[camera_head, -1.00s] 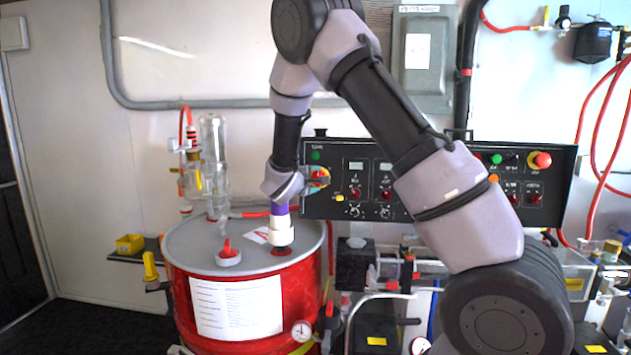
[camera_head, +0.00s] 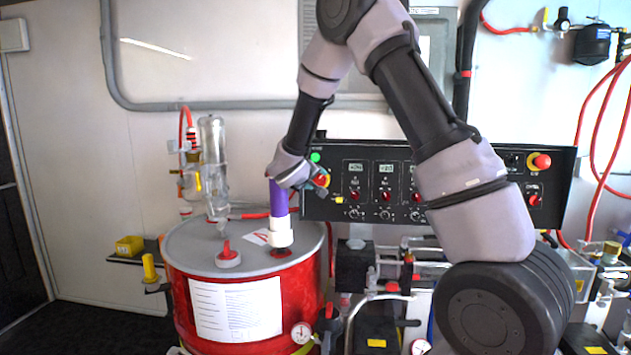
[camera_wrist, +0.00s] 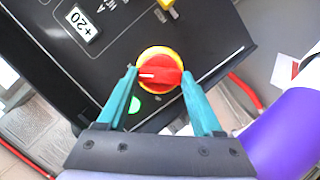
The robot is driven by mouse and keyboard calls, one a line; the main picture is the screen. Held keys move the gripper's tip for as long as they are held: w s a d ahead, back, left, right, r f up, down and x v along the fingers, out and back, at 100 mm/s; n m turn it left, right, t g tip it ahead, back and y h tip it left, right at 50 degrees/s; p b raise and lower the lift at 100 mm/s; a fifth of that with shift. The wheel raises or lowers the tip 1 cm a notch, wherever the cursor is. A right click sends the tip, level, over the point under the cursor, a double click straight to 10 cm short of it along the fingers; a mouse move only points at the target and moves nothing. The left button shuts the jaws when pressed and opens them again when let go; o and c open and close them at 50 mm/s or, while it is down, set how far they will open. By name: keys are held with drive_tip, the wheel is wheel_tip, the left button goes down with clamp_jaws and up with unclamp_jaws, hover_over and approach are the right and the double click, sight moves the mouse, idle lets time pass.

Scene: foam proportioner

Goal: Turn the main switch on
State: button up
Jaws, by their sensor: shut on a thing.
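The main switch (camera_wrist: 160,72) is a red rotary knob on a round yellow plate, on the black control panel (camera_head: 345,206). In the wrist view its white mark points left in the picture. My gripper (camera_wrist: 160,76) is shut on the red knob, with one teal fingertip on each side. In the head view the switch (camera_head: 322,180) shows at the panel's left end, partly hidden by my gripper. A green lamp (camera_wrist: 134,105) beside the switch is lit. A panel display (camera_wrist: 82,24) reads +20.
A red drum (camera_head: 310,285) stands in front of the panel's left end. A purple and white fitting (camera_head: 279,210) rises from its lid close beside my wrist. A glass cylinder (camera_head: 213,165) stands at left. Pipes and valves fill the space below the panel.

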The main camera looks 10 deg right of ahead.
idle(0.4)
drive_tip(key=o, duration=1.4)
drive_tip(key=shift+c, duration=0.2)
drive_tip(key=v, duration=1.1)
